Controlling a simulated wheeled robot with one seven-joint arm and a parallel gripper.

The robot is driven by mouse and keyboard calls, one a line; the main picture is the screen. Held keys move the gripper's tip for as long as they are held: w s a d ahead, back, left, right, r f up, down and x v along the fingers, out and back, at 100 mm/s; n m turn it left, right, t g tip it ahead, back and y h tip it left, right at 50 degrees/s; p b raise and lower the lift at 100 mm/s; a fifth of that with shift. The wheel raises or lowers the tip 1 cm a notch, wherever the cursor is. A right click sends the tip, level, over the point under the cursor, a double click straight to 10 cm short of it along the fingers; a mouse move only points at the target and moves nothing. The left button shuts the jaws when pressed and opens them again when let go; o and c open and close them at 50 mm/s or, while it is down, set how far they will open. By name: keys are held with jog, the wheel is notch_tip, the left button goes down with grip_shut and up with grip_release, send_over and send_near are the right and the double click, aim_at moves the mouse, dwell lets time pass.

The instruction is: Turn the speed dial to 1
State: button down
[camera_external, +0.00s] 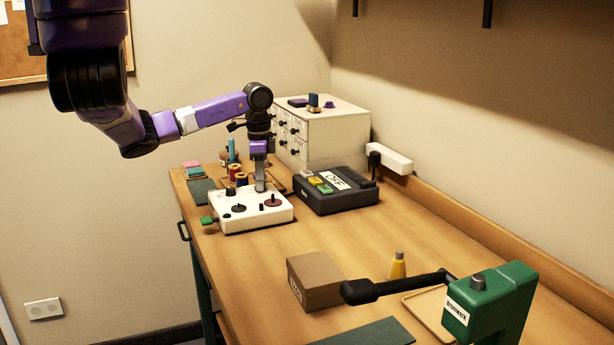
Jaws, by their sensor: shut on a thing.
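A white control box (252,217) stands on the far left part of the table. My gripper (261,187) points straight down at the box's back right part. Its fingers are shut on a small control there, which they hide. I take it to be the speed dial, but no labels or numbers can be read from here.
A dark device (345,199) marked OFF stands right of the box, a white drawer cabinet (335,138) behind it. Thread spools (233,171) stand close behind the box. A cardboard box (317,279), a yellow bottle (398,266) and a green machine (492,300) are nearer.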

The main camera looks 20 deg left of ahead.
jog(key=shift+r+n+p, duration=0.1)
jog(key=shift+n+p, duration=0.2)
jog(key=shift+p, duration=0.05)
jog(key=n+p, duration=0.4)
jog(key=shift+r+p, duration=0.1)
jog(key=shift+p, duration=0.25)
jog(key=shift+f+n+p, duration=0.2)
jog(key=shift+n+p, duration=1)
jog(key=shift+n, duration=0.8)
jog(key=c, duration=1.1)
grip_release()
jog(key=shift+c, duration=0.2)
jog(key=shift+r, duration=0.1)
